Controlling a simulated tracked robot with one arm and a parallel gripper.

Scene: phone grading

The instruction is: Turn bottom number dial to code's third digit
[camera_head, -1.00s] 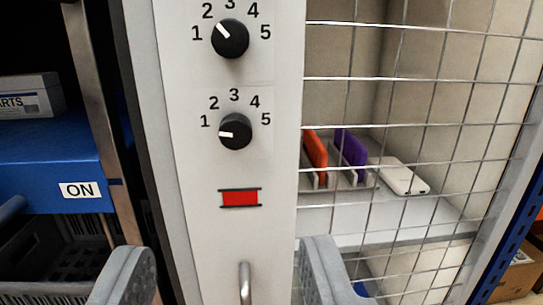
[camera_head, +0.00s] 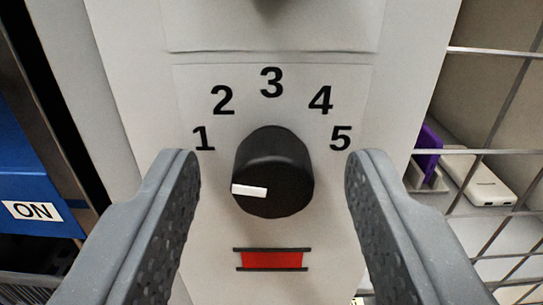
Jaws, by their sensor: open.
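The bottom number dial (camera_head: 274,172) is a black round knob on a light grey panel (camera_head: 140,60), with the digits 1 to 5 printed in an arc above it. Its white pointer mark (camera_head: 249,190) points left and slightly down, nearest the 1. My gripper (camera_head: 273,165) is open, with one grey finger on each side of the dial and a visible gap on both sides. The fingers do not appear to touch it. Only the blurred lower edge of another dark knob (camera_head: 322,8) shows at the top. No code is readable here.
A red indicator window (camera_head: 272,260) sits below the dial. At right, behind a wire grid (camera_head: 490,152), are a purple phone (camera_head: 425,155) and a white device (camera_head: 480,178). At left is a blue box with an ON label (camera_head: 32,211).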

